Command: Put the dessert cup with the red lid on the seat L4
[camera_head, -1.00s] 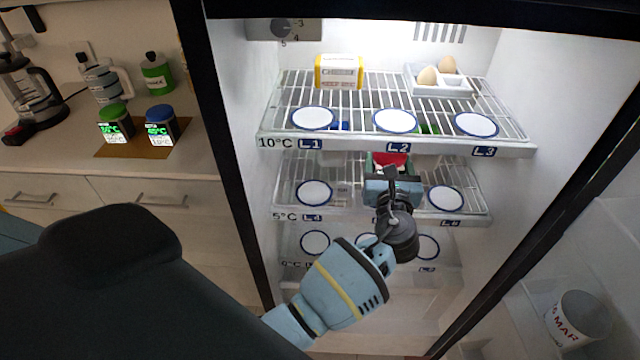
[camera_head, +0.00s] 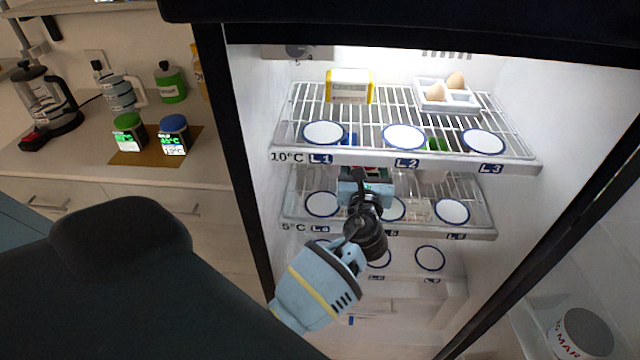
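My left gripper (camera_head: 364,185) reaches into the lit fridge at the middle shelf. A strip of red (camera_head: 372,172), apparently the lid of the dessert cup, shows just behind its fingers. The gripper seems closed around this cup; most of the cup and the fingertips are hidden. Seat L4 (camera_head: 322,204) is an empty white disc with a blue rim at the left of the middle shelf. The gripper is to the right of it, between L4 and the partly covered seat L5 (camera_head: 394,210). My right gripper is not in view.
Seat L6 (camera_head: 452,211) is empty. The top shelf (camera_head: 375,155), above the gripper, holds a yellow box (camera_head: 350,86) and an egg tray (camera_head: 434,101). Blue and green bits show through its wires. The fridge's left wall (camera_head: 262,140) is near L4. A counter (camera_head: 70,160) stands outside.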

